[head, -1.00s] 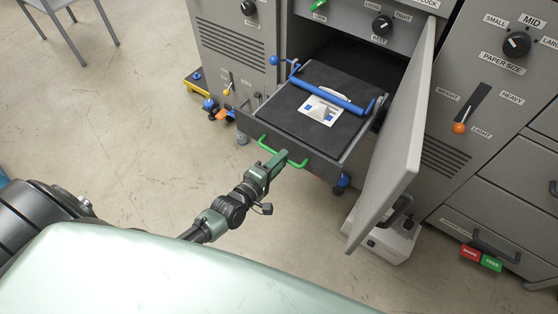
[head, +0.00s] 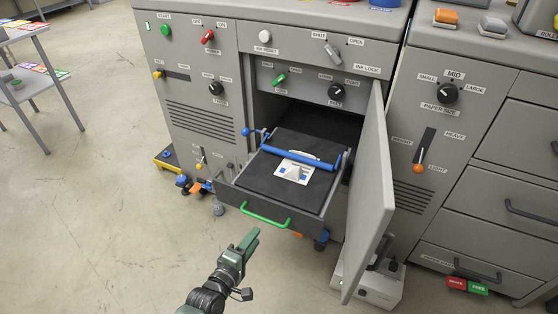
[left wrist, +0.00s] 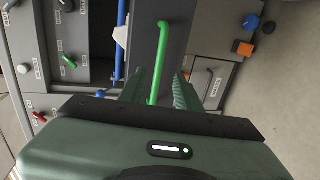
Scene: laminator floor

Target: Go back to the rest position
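My left gripper (head: 250,236) is a dark green gripper on a black wrist, in front of the pulled-out drawer. In the left wrist view its two fingers (left wrist: 160,90) are apart, so it is open and empty. In the left wrist view the green handle (left wrist: 161,55) lines up between the fingers. My right gripper is not in view.
The drawer (head: 240,192) sticks out of the grey machine and carries a blue roller bar (head: 307,157). An open door (head: 372,195) stands at its right.

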